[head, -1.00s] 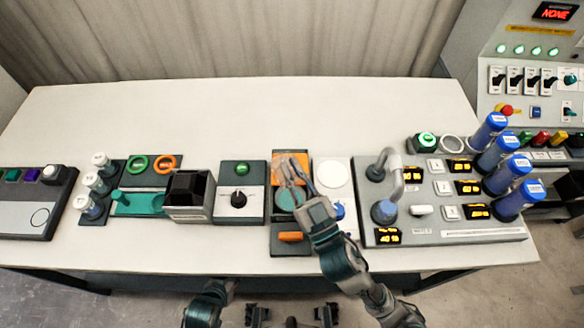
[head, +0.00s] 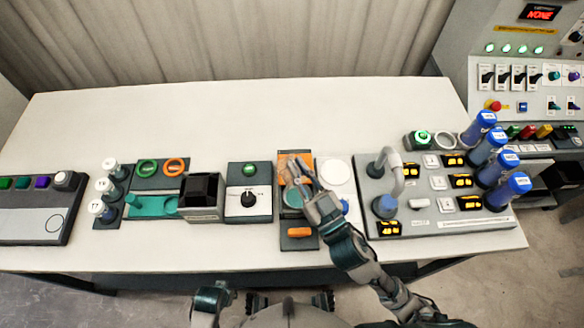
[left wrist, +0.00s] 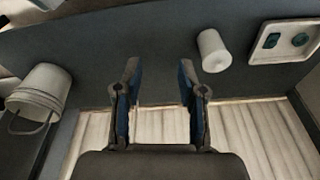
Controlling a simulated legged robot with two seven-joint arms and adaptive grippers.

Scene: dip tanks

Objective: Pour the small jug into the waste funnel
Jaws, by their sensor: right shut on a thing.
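My right gripper (head: 297,172) reaches in from the lower right over a dark station with an orange top panel (head: 284,158). Its fingers are closed together, and what they hold is too small and covered to make out. A teal round piece (head: 291,198) sits just below the fingers, partly hidden; I cannot tell whether it is the funnel or a vessel. I cannot pick out the small jug for certain. My left gripper (left wrist: 158,88) is open and empty in the left wrist view, its blue-lined fingers apart.
A panel with a bent pipe (head: 396,170) and blue-capped bottles (head: 498,165) stands to the right. A dial box (head: 249,203) and a black-topped box (head: 202,190) stand to the left. The back of the table is clear. The left wrist view shows a white bucket (left wrist: 38,98).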

